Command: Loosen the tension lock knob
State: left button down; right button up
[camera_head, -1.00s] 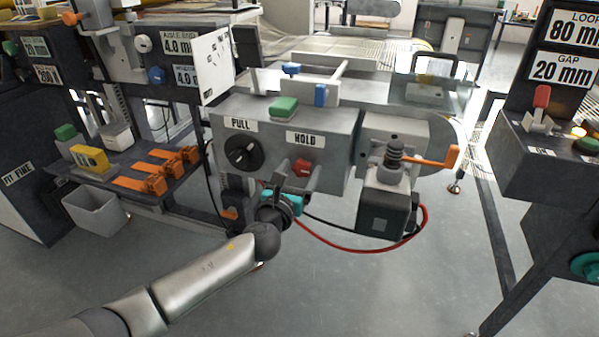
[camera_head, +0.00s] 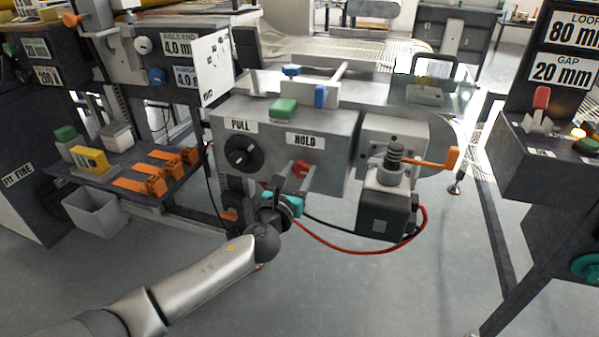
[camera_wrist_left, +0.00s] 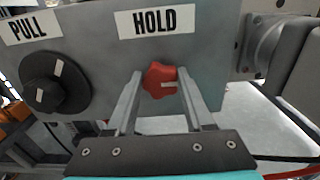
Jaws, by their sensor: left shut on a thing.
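The red lobed knob (camera_head: 300,168) sits on the front of the grey box, under the label HOLD (camera_head: 305,141). In the left wrist view the knob (camera_wrist_left: 160,80) has a short white mark that points to the right. My left gripper (camera_head: 297,172) reaches up to it from below. In the left wrist view the two fingers of my left gripper (camera_wrist_left: 161,76) stand on either side of the knob, shut on it. The knob's face shows between the fingertips. My right gripper is not in view.
A black dial (camera_head: 241,152) under the label PULL (camera_head: 240,125) is left of the knob. A motor unit with an orange lever (camera_head: 432,161) stands to the right. A red cable (camera_head: 365,250) loops below. A shelf with orange clamps (camera_head: 140,187) is at left.

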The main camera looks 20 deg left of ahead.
pick_arm(q)
jog(key=shift+n, duration=0.4)
jog(key=n, duration=0.2)
jog(key=shift+a+n, duration=0.1)
jog(key=shift+n, duration=0.2)
jog(key=n, duration=0.2)
jog(key=shift+n, duration=0.4)
jog(key=n, duration=0.2)
jog(key=shift+a+f+n, duration=0.1)
jog(key=shift+n, duration=0.3)
jog(key=n, duration=0.3)
jog(key=shift+n, duration=2.2)
jog(key=shift+f+n, duration=0.1)
jog(key=shift+n, duration=0.7)
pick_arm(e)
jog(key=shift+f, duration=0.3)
